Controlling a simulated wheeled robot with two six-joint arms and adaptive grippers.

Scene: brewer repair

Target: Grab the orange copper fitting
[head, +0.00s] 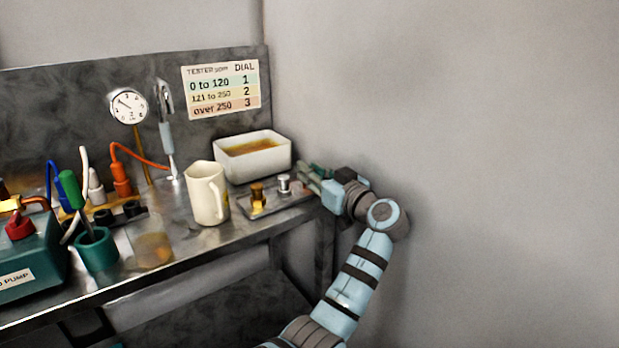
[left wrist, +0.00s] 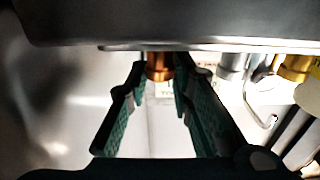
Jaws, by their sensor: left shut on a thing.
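The orange copper fitting (left wrist: 158,66) shows in the left wrist view between the fingertips of my left gripper (left wrist: 155,80). The green fingers are shut on it, one on each side. In the head view my left gripper (head: 314,178) is at the right end of the small fittings tray (head: 262,209), and its fingers largely hide the copper fitting. A silver fitting (head: 283,184) and a gold brass fitting (head: 257,195) stand on the tray to the left. They also show in the left wrist view, the silver one (left wrist: 230,66) and the brass one (left wrist: 295,67). My right gripper is not in view.
A white basin (head: 252,168) of brown liquid stands behind the tray, and a cream pitcher (head: 207,192) stands left of it. A glass beaker (head: 152,248), green cup (head: 96,254) and teal pump box (head: 30,262) stand further left. The wall (head: 480,150) is close on the right.

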